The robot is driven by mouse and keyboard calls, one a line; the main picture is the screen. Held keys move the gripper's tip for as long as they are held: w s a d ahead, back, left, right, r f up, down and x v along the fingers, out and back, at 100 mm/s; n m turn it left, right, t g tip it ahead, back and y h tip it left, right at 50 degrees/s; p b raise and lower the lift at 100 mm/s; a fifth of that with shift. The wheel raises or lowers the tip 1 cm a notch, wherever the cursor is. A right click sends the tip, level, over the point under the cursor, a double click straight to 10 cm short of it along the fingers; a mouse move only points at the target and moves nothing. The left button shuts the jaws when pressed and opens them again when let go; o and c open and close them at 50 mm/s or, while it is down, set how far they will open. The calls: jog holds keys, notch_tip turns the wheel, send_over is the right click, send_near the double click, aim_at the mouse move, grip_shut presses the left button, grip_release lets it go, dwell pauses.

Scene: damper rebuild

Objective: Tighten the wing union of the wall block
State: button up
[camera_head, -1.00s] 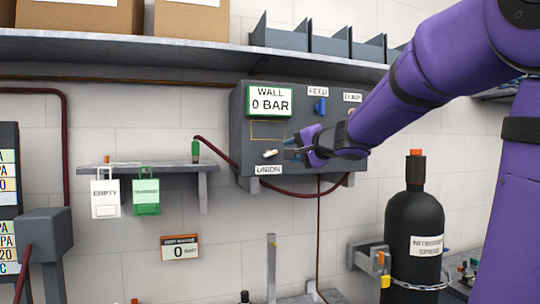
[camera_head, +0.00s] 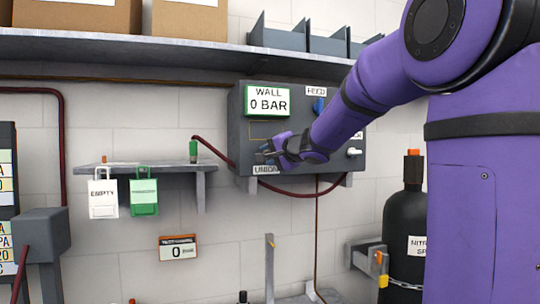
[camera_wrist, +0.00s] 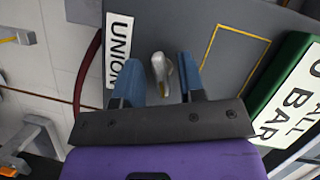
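The grey wall block (camera_head: 235,130) hangs on the wall, with a display reading WALL 0 BAR (camera_head: 268,100). The wing union (camera_wrist: 160,74) shows in the wrist view as a pale metal wing beside the UNION label (camera_wrist: 118,50). In the head view my gripper hides it. My gripper (camera_head: 268,151) is at the lower left of the block's face. In the wrist view its two blue fingers (camera_wrist: 164,78) are apart, one on each side of the wing, with gaps visible. Whether the fingertips reach around its full depth is unclear.
A dark red hose (camera_head: 300,193) runs beneath the block from a small shelf (camera_head: 150,167) at left, where EMPTY (camera_head: 103,197) and green (camera_head: 144,196) tags hang. A blue feed valve (camera_head: 318,106) sits above my arm. A black bottle (camera_head: 403,225) stands at right.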

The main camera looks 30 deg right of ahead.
grip_shut()
jog(key=shift+m, duration=0.3)
jog(key=shift+m+t+y, duration=0.3)
jog(key=shift+m+t, duration=0.6)
jog(key=shift+m, duration=1.2)
jog(key=shift+f, duration=0.1)
jog(key=shift+o, duration=0.4)
grip_release()
jog(key=s+d, duration=0.1)
jog(key=s, duration=0.9)
jog(key=shift+s+f, duration=0.2)
jog(key=shift+s, duration=0.2)
